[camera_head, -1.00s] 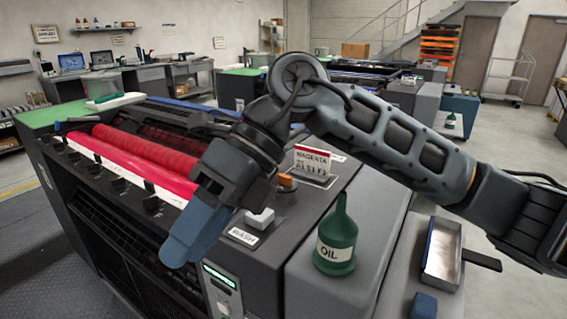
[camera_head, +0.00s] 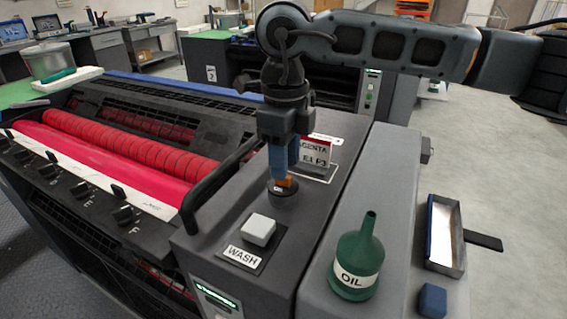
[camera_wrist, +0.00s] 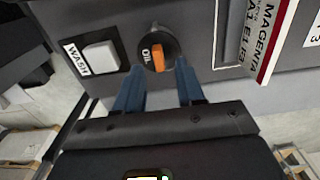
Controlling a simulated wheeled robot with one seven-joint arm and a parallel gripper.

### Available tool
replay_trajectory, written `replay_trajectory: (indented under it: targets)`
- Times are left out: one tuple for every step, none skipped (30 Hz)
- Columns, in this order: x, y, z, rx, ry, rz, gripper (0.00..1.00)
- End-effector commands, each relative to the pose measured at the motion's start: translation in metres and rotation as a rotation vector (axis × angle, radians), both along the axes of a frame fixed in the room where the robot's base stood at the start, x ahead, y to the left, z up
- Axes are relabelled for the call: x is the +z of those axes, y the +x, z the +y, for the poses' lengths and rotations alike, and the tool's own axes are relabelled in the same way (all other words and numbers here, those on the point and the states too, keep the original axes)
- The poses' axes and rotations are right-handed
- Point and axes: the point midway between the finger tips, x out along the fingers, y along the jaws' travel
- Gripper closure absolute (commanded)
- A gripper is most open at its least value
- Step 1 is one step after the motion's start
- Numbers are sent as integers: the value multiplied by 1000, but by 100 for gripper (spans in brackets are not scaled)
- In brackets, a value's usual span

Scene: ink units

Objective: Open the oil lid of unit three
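The oil lid is a round black cap with an orange grip on top, on the top of the magenta unit. It shows in the head view (camera_head: 284,199) and in the wrist view (camera_wrist: 157,60), where it is marked OIL and appears seated. My gripper (camera_head: 284,172) points down right over it. In the wrist view, the blue fingers of my gripper (camera_wrist: 159,66) are apart, one on each side of the orange grip, with gaps visible. The fingers partly hide the grip in the head view.
A white WASH button (camera_head: 259,229) sits in front of the lid. A MAGENTA sign (camera_head: 315,155) stands close behind it. A green oil can (camera_head: 358,258), a metal tray (camera_head: 446,262) and a blue block (camera_head: 432,300) are on the right. A black handrail (camera_head: 215,190) is at the left.

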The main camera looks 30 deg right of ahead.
Motion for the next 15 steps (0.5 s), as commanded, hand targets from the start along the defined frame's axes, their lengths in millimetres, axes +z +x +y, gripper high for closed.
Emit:
replay_trajectory:
  targets:
    - [-6, 0, 0, -1, 1, 3, 62]
    - [-10, 0, 0, 0, 1, 3, 62]
    - [-14, 0, 0, 0, 1, 2, 62]
    - [-17, 0, 0, 0, 1, 2, 62]
    - [-19, 0, 0, 0, 1, 2, 62]
    - [-21, 0, 0, 0, 1, 2, 62]
    - [-23, 0, 0, 0, 0, 1, 62]
    - [-24, 0, 0, 1, 1, 1, 62]
    - [-25, 0, 0, 1, 1, 1, 62]
    - [-25, 0, 0, 1, 1, 1, 62]
    - [-26, 0, 0, 1, 0, 0, 62]
    - [-26, 0, 0, 1, 0, 0, 62]
    - [-26, 0, 0, 1, 0, 0, 62]
    - [-26, 0, 0, 1, 1, 1, 62]
    - [-26, 0, 0, 1, 1, 1, 62]
